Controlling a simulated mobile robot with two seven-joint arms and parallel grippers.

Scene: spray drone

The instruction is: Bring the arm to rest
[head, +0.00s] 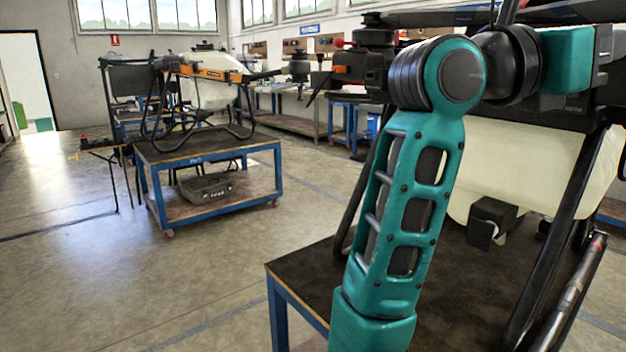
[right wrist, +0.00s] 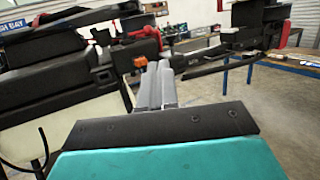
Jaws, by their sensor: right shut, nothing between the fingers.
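My right arm (head: 418,190), teal and black, rises through the middle of the head view and bends right at its top joint. In the right wrist view my right gripper (right wrist: 157,72) is shut and empty, its grey fingers pressed together. The fingers point toward the dark drone arms with red and orange parts; I cannot tell whether they touch. The near spray drone (head: 535,165), with a pale tank and black legs, stands behind my right arm. My left gripper is in neither view.
The near drone stands on a dark-topped blue cart (head: 300,268). Another drone (head: 205,90) stands on a blue cart (head: 160,155) further back, a grey case (head: 207,187) on its lower shelf. Workbenches line the back wall.

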